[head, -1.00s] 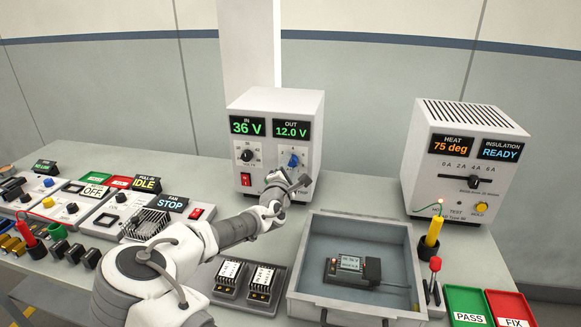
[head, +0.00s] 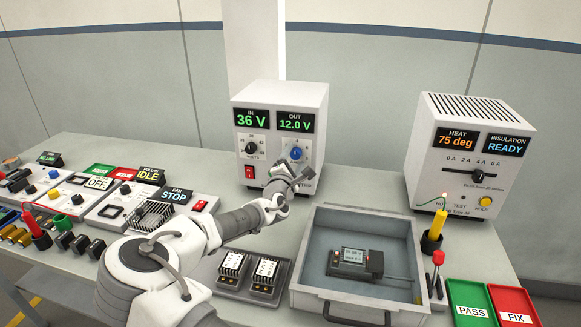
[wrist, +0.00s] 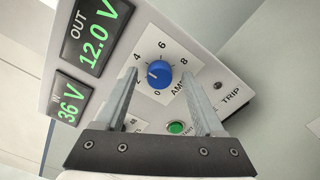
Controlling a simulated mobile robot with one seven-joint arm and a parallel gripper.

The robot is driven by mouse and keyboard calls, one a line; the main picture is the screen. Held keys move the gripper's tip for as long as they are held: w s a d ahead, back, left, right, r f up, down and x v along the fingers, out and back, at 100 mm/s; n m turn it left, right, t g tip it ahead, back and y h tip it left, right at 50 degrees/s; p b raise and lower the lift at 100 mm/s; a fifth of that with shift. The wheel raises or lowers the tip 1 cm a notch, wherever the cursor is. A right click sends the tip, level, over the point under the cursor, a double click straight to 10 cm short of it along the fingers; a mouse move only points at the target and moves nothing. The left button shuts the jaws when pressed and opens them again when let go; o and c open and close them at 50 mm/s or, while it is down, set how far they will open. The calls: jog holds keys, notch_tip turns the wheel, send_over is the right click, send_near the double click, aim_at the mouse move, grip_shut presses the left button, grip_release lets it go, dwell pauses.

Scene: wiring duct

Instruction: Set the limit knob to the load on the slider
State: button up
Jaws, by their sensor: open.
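The blue limit knob (wrist: 159,74) is on the front of the white supply box (head: 281,97), on a dial marked 0 to 8 AMP. Its white mark is on the low side, seemingly between 0 and 2. The knob also shows in the head view (head: 296,153). My gripper (wrist: 160,85) is open, its fingers either side of the knob in the wrist view. Contact cannot be told. In the head view, my gripper (head: 301,177) is just in front of the box, below the knob. The load slider (head: 478,176) on the right white box is close to its 4 A mark.
A green start button (wrist: 176,128) and a TRIP lamp (wrist: 217,86) are close to the fingers. A grey open tray (head: 305,270) holding a small device stands at the front. Two modules (head: 232,265) lie left of it.

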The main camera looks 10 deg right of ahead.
jog(key=v, duration=1.7)
jog(key=shift+s+a, duration=0.1)
jog(key=shift+s, duration=0.05)
